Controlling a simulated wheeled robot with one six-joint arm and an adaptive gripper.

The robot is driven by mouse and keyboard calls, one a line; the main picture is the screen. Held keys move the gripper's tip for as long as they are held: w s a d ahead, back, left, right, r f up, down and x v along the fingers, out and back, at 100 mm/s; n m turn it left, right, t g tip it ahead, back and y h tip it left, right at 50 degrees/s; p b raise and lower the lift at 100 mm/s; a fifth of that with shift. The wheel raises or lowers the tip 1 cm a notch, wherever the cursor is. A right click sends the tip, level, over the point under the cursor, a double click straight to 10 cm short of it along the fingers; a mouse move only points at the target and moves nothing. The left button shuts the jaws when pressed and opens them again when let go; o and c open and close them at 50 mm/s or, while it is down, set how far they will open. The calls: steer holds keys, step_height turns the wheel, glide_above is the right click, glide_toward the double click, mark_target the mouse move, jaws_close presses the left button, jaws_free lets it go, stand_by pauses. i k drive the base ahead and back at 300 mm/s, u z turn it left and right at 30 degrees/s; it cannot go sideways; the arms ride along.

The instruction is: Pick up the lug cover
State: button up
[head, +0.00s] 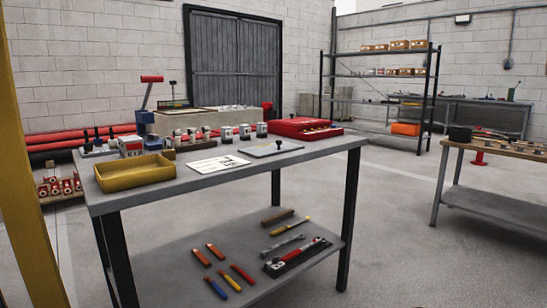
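A flat grey plate with a small black knob (270,149) lies on the top of the grey workbench (215,182), toward its right half. It looks like the lug cover, though no label confirms this. It lies flat, just right of a white printed sheet (218,165) and in front of an open red case (304,130). Its top face and knob are in plain view, and nothing covers it. My gripper is not in view.
A yellow tray (135,172) sits at the bench's left front. Several small cylindrical parts stand in a row behind the sheet. The lower shelf (283,258) holds tools. A second table (500,200) stands right, with open floor between.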

mark_target(272, 144)
steer(key=z, duration=0.75)
steer(key=i, duration=0.9)
steer(key=u, duration=0.8)
steer(key=i, duration=0.55)
steer(key=u, duration=0.55)
